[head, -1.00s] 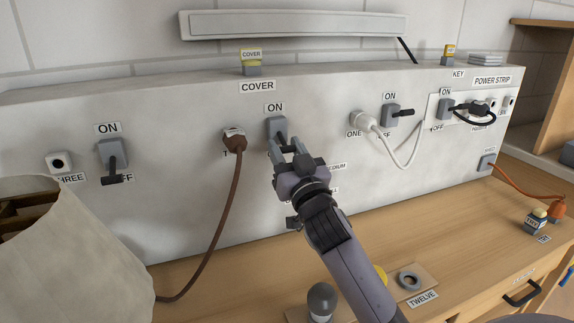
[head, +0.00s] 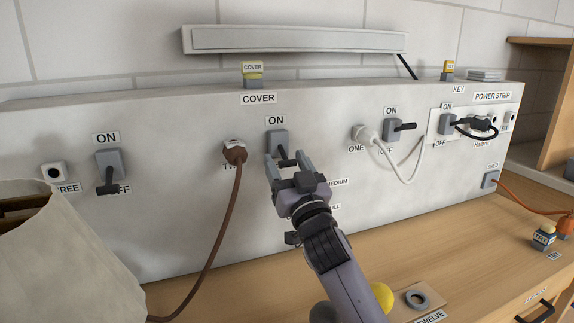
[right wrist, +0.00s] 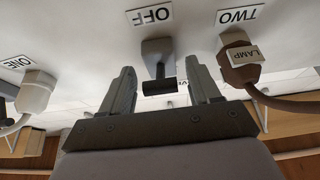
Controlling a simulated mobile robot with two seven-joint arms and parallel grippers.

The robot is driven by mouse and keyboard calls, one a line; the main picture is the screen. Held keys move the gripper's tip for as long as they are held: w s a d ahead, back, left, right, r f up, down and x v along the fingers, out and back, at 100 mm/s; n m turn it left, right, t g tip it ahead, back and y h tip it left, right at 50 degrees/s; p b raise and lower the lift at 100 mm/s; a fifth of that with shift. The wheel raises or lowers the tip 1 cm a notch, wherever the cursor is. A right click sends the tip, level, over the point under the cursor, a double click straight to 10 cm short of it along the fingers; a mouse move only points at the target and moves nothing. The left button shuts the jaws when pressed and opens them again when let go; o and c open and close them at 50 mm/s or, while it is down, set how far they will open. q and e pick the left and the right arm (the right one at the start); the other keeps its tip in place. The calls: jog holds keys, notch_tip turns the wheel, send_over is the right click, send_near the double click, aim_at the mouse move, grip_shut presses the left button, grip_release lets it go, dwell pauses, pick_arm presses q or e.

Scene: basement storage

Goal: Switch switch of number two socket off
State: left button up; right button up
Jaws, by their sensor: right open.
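The switch of number two socket (head: 277,141) is a grey box with a black lever on the wall panel, under an ON label. In the right wrist view, turned upside down, the lever (right wrist: 159,86) lies between my spread fingers, near an OFF label (right wrist: 149,14). My right gripper (head: 286,158) is open just below and in front of the switch; whether a finger touches the lever I cannot tell. Number two socket (head: 234,151) holds a brown plug, marked LAMP in the wrist view (right wrist: 240,58). My left gripper is out of view.
Switch three (head: 109,165) is on the left and switch one (head: 392,130) on the right. A white plug (head: 364,134) and the brown cord (head: 219,225) hang beside my arm. The wooden bench (head: 215,295) runs below the panel.

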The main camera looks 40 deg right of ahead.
jog(key=v, duration=0.7)
jog(key=shift+b, duration=0.4)
